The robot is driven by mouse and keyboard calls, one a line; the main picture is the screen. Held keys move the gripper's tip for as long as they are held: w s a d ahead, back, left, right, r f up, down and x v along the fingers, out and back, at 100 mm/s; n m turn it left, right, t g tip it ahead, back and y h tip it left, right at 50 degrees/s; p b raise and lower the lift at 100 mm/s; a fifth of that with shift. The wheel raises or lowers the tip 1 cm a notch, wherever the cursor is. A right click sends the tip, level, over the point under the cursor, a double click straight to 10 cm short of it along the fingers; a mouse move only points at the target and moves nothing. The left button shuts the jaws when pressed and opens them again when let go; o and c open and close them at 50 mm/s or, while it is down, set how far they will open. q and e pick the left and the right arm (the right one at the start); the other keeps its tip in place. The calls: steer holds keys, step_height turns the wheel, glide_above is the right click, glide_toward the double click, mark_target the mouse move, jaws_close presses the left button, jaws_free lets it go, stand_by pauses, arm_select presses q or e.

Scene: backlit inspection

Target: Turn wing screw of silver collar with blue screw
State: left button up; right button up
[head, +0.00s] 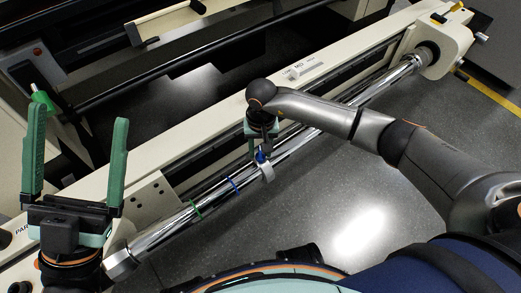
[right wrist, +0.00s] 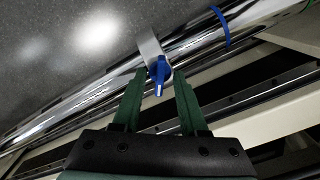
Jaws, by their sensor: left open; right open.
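The silver collar (head: 267,173) sits around a shiny round bar in the middle of the head view. Its blue wing screw (head: 261,156) is partly hidden by my right gripper (head: 259,151). In the right wrist view the collar (right wrist: 150,47) is at the top centre. The blue wing screw (right wrist: 159,75) lies between the two green fingertips of my right gripper (right wrist: 160,73), with a gap showing on the right side. That gripper is open around the screw. My left gripper (head: 79,115) is open and empty, its fingers pointing up, at the left, well away from the collar.
The bar (head: 165,232) runs diagonally along a cream machine frame (head: 152,188). A blue ring (head: 233,183) and a green ring (head: 196,209) are on the bar left of the collar. A cream end housing (head: 443,50) holds its far end. Grey floor is clear below.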

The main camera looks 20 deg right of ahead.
jaws_close()
stand_by(0.3)
stand_by(0.3)
